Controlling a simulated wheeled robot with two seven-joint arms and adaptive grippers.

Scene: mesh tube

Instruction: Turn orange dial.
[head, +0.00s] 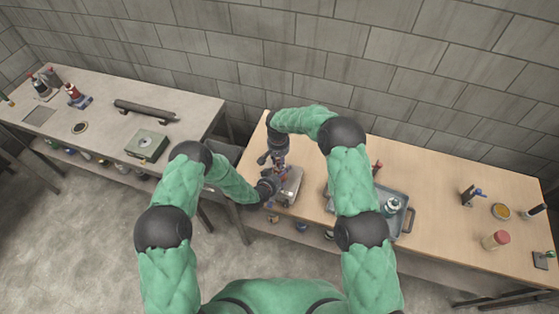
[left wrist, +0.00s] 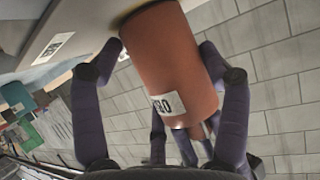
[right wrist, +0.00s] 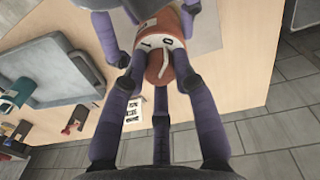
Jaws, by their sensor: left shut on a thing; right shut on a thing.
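An orange cylinder (left wrist: 172,55) with a white label near one end fills the middle of the left wrist view. My left gripper (left wrist: 170,85) has its purple fingers on both sides of it and is shut on it. In the right wrist view the orange dial (right wrist: 160,68) has a pale pointer, beside a white band with numerals 0 and 1. My right gripper (right wrist: 158,72) has its fingers around the dial end and is shut on it. In the head view my right gripper (head: 277,158) and left gripper (head: 275,184) meet close together, mostly hiding the cylinder.
A grey device (head: 291,186) stands at the wooden table's left end, close to my grippers. A blue-grey tray (head: 402,222) with items lies to the right. A red-capped jar (head: 495,240) and yellow dish (head: 501,211) stand farther right. A second bench (head: 190,112) is at left.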

